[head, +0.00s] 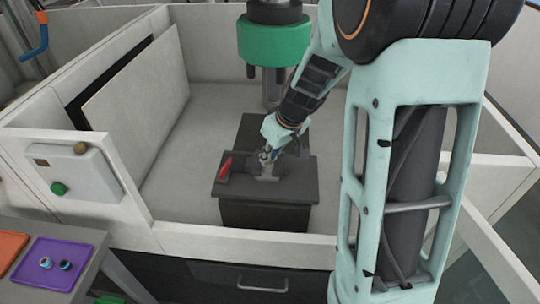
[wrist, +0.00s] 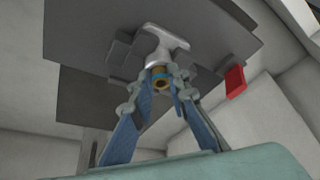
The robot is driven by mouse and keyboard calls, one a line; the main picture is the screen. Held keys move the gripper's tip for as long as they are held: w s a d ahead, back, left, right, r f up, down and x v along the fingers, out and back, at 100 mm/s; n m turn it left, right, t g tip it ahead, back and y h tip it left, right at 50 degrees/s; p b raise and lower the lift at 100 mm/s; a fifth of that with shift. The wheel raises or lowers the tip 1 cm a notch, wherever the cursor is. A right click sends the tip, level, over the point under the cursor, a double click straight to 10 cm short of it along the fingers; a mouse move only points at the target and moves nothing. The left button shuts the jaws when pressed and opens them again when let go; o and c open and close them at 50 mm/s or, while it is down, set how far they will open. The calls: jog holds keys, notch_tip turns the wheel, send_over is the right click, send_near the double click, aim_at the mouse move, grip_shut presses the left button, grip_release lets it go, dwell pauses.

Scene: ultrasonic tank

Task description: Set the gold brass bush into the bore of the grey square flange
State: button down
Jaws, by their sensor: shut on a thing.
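My gripper (head: 268,155) reaches down to the dark block in the middle of the tank. In the wrist view its two blue fingers (wrist: 159,86) are shut on the gold brass bush (wrist: 160,75), a small ring with a dark hole and a teal band beside it. Just beyond the bush is a light grey part (wrist: 160,40) on the block; it also shows in the head view (head: 266,178). I cannot tell whether this part is the grey square flange. The bore is not visible, and I cannot tell whether the bush touches the grey part.
The dark block (head: 300,188) carries a red handle (head: 225,168). A green-collared spindle (head: 273,45) hangs behind my gripper. Pale tank walls (head: 230,243) surround the block. At left, a purple tray (head: 40,278) holds two small rings beside an orange tray (head: 10,247).

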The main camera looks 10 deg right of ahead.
jog(key=c, duration=1.3)
grip_release()
jog(key=shift+r, duration=0.1)
notch_tip(320, 180, up, 7)
jog(key=p, duration=0.4)
